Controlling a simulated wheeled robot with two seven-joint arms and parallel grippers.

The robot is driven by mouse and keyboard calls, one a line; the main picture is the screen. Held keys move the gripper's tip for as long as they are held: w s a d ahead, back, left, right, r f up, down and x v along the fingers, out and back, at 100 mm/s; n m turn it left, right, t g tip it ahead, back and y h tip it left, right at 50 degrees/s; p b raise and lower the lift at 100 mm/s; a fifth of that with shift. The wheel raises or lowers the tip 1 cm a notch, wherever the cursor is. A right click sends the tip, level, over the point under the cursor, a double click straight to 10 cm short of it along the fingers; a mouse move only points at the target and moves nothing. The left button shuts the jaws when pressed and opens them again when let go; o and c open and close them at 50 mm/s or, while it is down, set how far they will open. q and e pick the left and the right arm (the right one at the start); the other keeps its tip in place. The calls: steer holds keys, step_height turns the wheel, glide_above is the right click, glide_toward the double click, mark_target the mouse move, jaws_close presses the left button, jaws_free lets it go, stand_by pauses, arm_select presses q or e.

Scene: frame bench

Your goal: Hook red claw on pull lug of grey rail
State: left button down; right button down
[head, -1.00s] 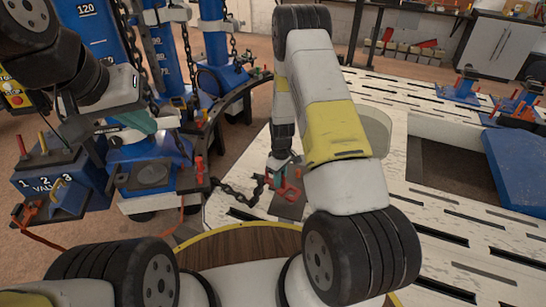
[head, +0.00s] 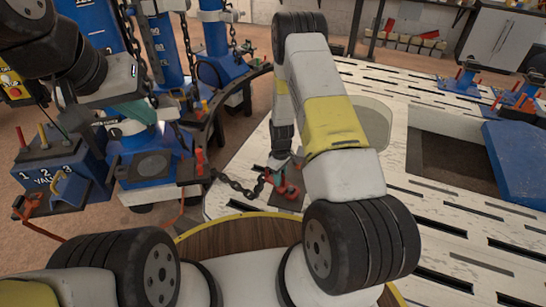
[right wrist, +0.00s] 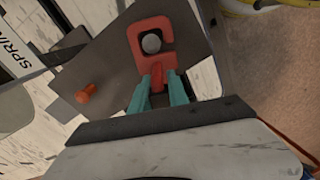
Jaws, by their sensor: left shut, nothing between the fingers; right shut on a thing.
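The red claw (right wrist: 168,80) is a C-shaped hook, held between the teal fingers of my right gripper (right wrist: 158,88). In the right wrist view, a round grey lug end (right wrist: 151,43) shows inside the claw's opening, over the dark grey rail plate (right wrist: 110,65). I cannot tell how deep the claw sits on it. In the head view the claw (head: 290,190) is small, just below my right gripper (head: 281,166), with a dark chain (head: 238,187) leading left. My left gripper (head: 112,122) is shut and empty near the blue posts at left, its fingertips hard to make out.
An orange bolt (right wrist: 86,93) stands on the plate beside the claw. A blue valve box (head: 60,180) and blue posts with chains crowd the left. The slotted white bench (head: 430,215) has an opening and a blue block (head: 520,160) at right.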

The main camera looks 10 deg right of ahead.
steer(key=c, duration=1.2)
jaws_free()
steer(key=shift+r, duration=0.1)
step_height(320, 180, up, 8)
steer(key=shift+f, duration=0.15)
steer(key=s+a+r+m+t+y, duration=0.1)
steer(key=s+r+m+t, duration=0.15)
steer(key=r, duration=1.25)
steer(key=s+r+m+t, duration=0.1)
steer(key=s+r+m, duration=0.15)
steer(key=r, duration=1.15)
steer(key=s+r+m+t, duration=0.1)
steer(key=s+r, duration=0.3)
steer(key=s, duration=0.2)
steer(key=s+r+m, duration=0.1)
steer(key=s+r, duration=0.4)
steer(key=s, duration=0.2)
steer(key=s+r+t+y, duration=0.1)
steer(key=s+r, duration=0.3)
steer(key=s, duration=0.3)
steer(key=shift+a+r+m+t, duration=0.2)
steer(key=shift+a+m+t, duration=0.15)
steer(key=shift+m, duration=0.05)
